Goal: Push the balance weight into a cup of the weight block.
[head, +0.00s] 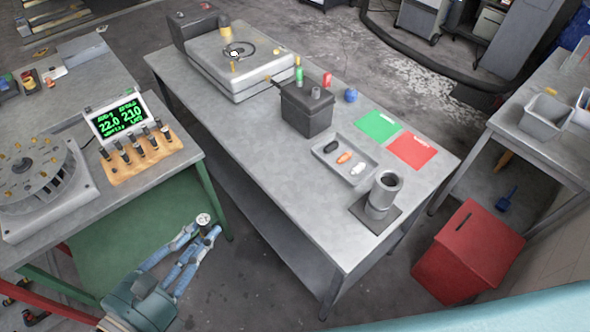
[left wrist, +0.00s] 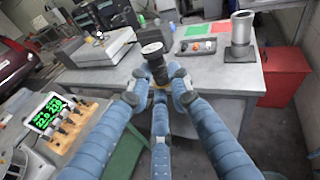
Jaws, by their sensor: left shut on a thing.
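My left gripper (head: 203,231) is shut on a small dark cylinder with a pale round top, which appears to be the balance weight (head: 203,219). In the left wrist view the balance weight (left wrist: 153,48) stands up between the fingertips (left wrist: 155,80), with a brass-coloured part below it. The gripper is in the air over the gap between the two benches. A wooden block (head: 150,169), which appears to be the weight block, stands to its upper left on the left bench with several dark pieces standing in it. My right gripper is not in view.
A green-lit display (head: 118,117) stands behind the wooden block, and a round turntable machine (head: 33,180) is left of it. The middle table (head: 300,190) carries a dark box (head: 307,112), a small tray (head: 327,161) and a grey cylinder (head: 383,194). A red bin (head: 468,250) stands on the floor.

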